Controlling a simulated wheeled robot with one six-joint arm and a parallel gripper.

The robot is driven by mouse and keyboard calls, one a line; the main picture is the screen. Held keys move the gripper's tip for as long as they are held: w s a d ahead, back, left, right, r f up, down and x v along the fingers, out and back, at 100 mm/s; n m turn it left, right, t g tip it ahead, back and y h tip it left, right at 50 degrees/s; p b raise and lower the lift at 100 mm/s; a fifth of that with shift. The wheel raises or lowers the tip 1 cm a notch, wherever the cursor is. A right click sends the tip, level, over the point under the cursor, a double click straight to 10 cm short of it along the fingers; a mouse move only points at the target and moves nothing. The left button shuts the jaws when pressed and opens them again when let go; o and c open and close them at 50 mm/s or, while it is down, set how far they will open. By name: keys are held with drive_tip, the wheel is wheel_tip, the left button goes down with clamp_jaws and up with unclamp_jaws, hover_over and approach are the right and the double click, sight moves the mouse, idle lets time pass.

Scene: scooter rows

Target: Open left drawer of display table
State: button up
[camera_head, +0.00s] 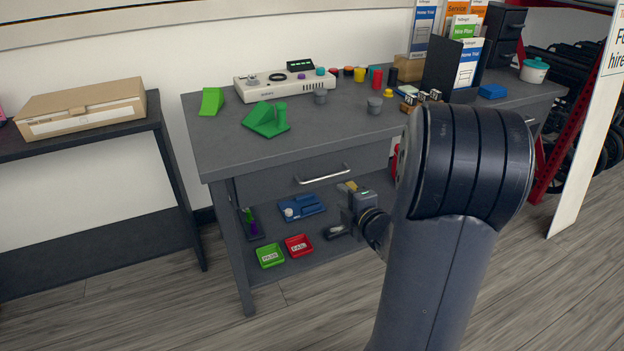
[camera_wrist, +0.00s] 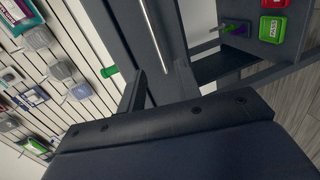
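The display table (camera_head: 210,140) is dark grey with a crowded top and a lower shelf. Its left drawer (camera_head: 270,184) looks shut, with a long silver bar handle (camera_head: 322,174) on its front. In the wrist view the handle (camera_wrist: 153,35) runs as a bright bar up the picture, lying between the two finger lines. My gripper (camera_wrist: 160,68) is open, with its fingers apart on either side of the bar's lower end. I cannot tell whether they touch it. In the head view my wrist sits low in front of the drawer, and my arm hides the table's right front.
The tabletop holds a white console (camera_head: 285,86), green blocks (camera_head: 266,120) and boxes. The lower shelf holds a green bin (camera_head: 270,255), a red bin (camera_head: 298,245) and a blue item (camera_head: 302,207). A side table (camera_head: 80,136) with a cardboard box (camera_head: 82,108) stands left. The floor in front is clear.

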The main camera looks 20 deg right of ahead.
sight(323, 179)
drive_tip(key=b+x, duration=0.1)
drive_tip(key=x, duration=0.4)
drive_tip(key=b+x, duration=0.1)
drive_tip(key=x, duration=0.5)
drive_tip(key=shift+w+a+r, duration=0.2)
clamp_jaws()
